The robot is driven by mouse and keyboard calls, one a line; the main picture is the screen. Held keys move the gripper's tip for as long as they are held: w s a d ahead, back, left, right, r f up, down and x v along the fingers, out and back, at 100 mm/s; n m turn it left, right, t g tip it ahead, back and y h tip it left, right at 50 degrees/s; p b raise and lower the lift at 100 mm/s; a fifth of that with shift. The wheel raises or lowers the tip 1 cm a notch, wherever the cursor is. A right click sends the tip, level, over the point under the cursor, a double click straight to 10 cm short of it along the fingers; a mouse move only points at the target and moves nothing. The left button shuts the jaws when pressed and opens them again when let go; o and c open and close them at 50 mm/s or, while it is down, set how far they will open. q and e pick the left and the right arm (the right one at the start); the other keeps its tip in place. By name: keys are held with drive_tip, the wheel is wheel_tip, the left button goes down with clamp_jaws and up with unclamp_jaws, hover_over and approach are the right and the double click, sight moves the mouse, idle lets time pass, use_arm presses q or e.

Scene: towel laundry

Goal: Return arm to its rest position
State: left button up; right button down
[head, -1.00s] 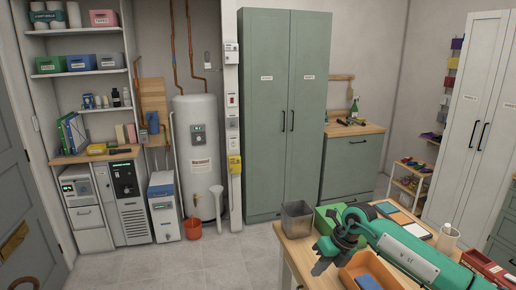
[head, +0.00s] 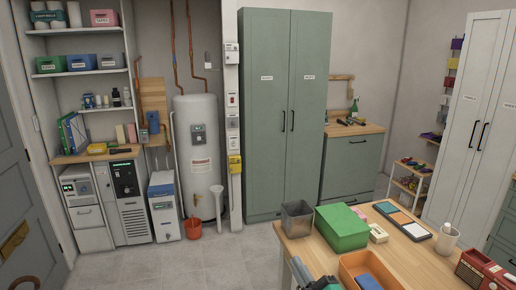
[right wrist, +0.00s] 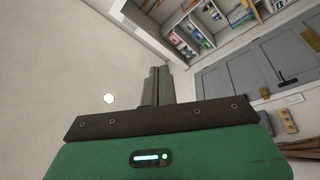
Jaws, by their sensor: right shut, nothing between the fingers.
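My right gripper (head: 300,268) shows at the bottom edge of the head view, in front of the wooden table's near left part. Only its grey fingers and a bit of dark and green wrist show there; the rest of the arm is out of the picture. In the right wrist view its two dark fingers (right wrist: 157,86) are together with nothing between them, pointing up toward the ceiling. My left gripper is in neither view.
The wooden table (head: 400,255) carries a grey bin (head: 297,219), a green box (head: 342,228), an orange tray (head: 352,265) with a blue item, a colored panel tray (head: 403,220) and a red case (head: 482,270). Floor (head: 190,262) left of the table is clear.

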drive_tip(key=s+d+f+m+g+h, duration=0.85)
drive_tip(key=s+d+f+m, duration=0.3)
drive_tip(key=f, duration=0.45)
drive_tip(key=s+d+f+m+g, duration=0.1)
drive_tip(key=s+f+g, duration=0.3)
drive_tip(key=s, duration=0.6)
drive_tip(key=s+d+f+m+g, duration=0.1)
drive_tip(key=s+f+g, duration=0.3)
drive_tip(key=s, duration=0.5)
wheel_tip(320, 180, down, 36)
drive_tip(key=s+b, duration=0.1)
drive_tip(key=b, duration=0.5)
drive_tip(key=s+d+f+g+b, duration=0.1)
drive_tip(key=s+f+b, duration=0.1)
drive_tip(key=s+f, duration=0.7)
drive_tip(key=s+d+f+g+b, duration=0.1)
drive_tip(key=s+d+f+b, duration=0.1)
drive_tip(key=s+f, duration=0.8)
wheel_tip(320, 180, down, 4)
drive_tip(key=shift+f, duration=0.25)
